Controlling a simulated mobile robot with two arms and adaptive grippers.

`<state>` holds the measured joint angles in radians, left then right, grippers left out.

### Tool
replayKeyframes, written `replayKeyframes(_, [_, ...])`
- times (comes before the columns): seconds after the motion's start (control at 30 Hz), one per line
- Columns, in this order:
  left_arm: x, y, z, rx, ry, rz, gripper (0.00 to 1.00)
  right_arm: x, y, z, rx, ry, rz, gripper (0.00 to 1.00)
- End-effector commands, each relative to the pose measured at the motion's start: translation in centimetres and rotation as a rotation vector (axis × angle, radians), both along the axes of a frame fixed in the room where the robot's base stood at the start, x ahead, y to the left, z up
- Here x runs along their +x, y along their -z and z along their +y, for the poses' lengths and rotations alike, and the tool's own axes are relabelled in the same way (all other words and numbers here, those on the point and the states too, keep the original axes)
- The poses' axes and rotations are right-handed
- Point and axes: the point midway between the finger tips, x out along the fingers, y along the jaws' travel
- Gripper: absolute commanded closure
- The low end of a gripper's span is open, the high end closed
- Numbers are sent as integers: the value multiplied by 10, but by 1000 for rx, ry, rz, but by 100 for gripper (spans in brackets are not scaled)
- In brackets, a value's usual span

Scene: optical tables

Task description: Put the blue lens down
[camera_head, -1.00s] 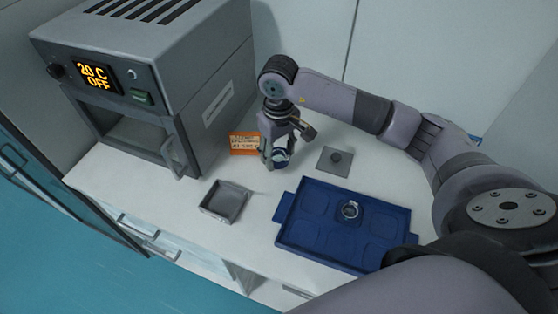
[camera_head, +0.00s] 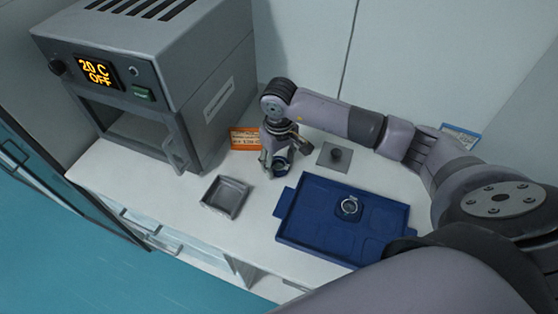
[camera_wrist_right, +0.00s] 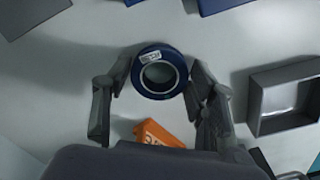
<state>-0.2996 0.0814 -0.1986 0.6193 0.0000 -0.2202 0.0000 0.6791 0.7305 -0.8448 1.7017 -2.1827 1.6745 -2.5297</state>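The blue lens (camera_head: 280,169), a dark blue ring around a clear centre, is at the fingertips of my right gripper (camera_head: 272,163), low over the white worktop. In the right wrist view the blue lens (camera_wrist_right: 139,76) shows a small white label and sits between the two fingertips of the right gripper (camera_wrist_right: 158,78), which appear closed against its sides. I cannot tell for sure whether its underside touches the worktop. My left gripper is not in view.
A blue tray (camera_head: 291,232) with another ring-shaped piece (camera_head: 349,206) lies to the right. A grey open box (camera_head: 226,197) is front left, an orange card (camera_head: 244,139) behind. A grey plate with a knob (camera_head: 336,155) lies right of the gripper. A grey oven (camera_head: 190,80) stands left.

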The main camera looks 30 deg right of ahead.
Motion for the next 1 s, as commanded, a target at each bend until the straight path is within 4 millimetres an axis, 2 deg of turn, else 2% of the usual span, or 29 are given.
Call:
replayKeyframes(0.2, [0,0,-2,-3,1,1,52,0,0,0,0,0,0,32])
replayKeyframes(0.47, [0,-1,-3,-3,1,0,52,0,-1,0,0,0,0,32])
replayKeyframes(0.6, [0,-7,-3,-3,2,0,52,0,-6,0,0,1,0,32])
replayKeyframes(0.63, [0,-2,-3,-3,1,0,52,1,-8,0,0,0,-4,32])
replayKeyframes(0.77, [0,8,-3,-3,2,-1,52,2,-30,-1,-1,-1,-9,32])
replayKeyframes(1.0, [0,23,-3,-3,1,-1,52,2,-83,0,0,0,-7,32])
